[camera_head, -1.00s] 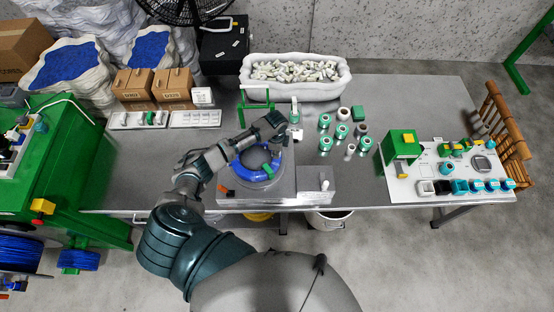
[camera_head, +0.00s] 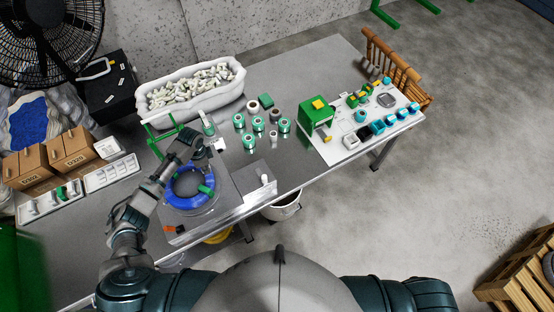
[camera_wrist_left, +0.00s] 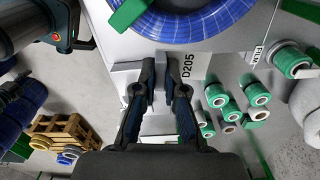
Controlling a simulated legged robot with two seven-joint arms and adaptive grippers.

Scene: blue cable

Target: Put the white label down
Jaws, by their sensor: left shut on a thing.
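My left gripper (camera_head: 201,143) is over the work table, just beyond the coil of blue cable (camera_head: 190,187). In the left wrist view its two fingers (camera_wrist_left: 161,82) are closed on the white label (camera_wrist_left: 190,66), which shows the print D205. In the head view the label (camera_head: 219,144) is a small pale patch beside the fingertips. The fingers hide part of it, and I cannot tell whether it touches the table. The blue coil (camera_wrist_left: 188,18) lies close to the label, with a green piece on it. My right gripper is out of view.
Several green-and-white spools (camera_head: 258,124) stand right of the gripper. A green stand (camera_head: 165,138) and a white tub of pale parts (camera_head: 190,90) are behind it. A white board (camera_head: 350,138) with a green device is farther right. Bare tabletop (camera_head: 300,65) lies behind the spools.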

